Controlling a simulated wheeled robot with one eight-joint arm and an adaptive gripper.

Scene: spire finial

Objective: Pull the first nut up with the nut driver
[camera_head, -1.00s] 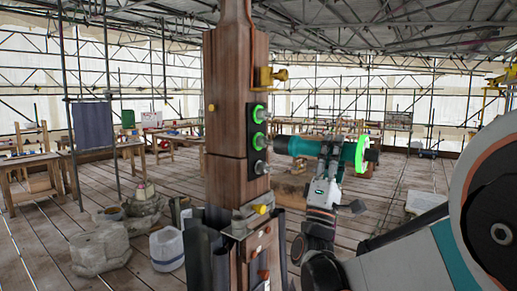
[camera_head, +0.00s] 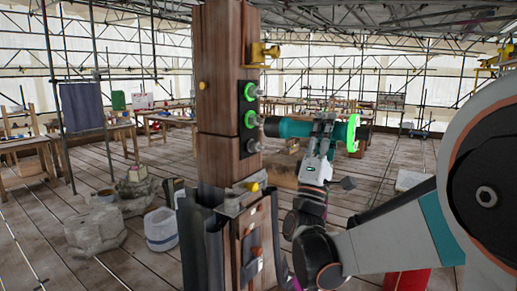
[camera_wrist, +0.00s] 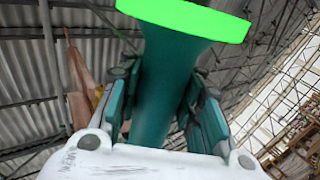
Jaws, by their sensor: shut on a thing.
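My gripper (camera_head: 322,135) is shut on the teal nut driver (camera_head: 297,127), which lies roughly level. Its bright green end disc (camera_head: 354,133) points right. Its left end is at the height of the middle nut (camera_head: 252,119) on the black plate (camera_head: 244,133); I cannot tell whether it touches. The upper nut (camera_head: 252,91) and the middle one have green rings behind them; the lower nut (camera_head: 254,145) is plain grey. In the wrist view the driver (camera_wrist: 160,90) stands between my gripper's teal fingers (camera_wrist: 160,115), with the green disc (camera_wrist: 190,15) at the top.
The plate is on a wooden post (camera_head: 217,90), with a brass fitting (camera_head: 262,53) above it and a metal bracket (camera_head: 238,198) below. Work tables are farther back.

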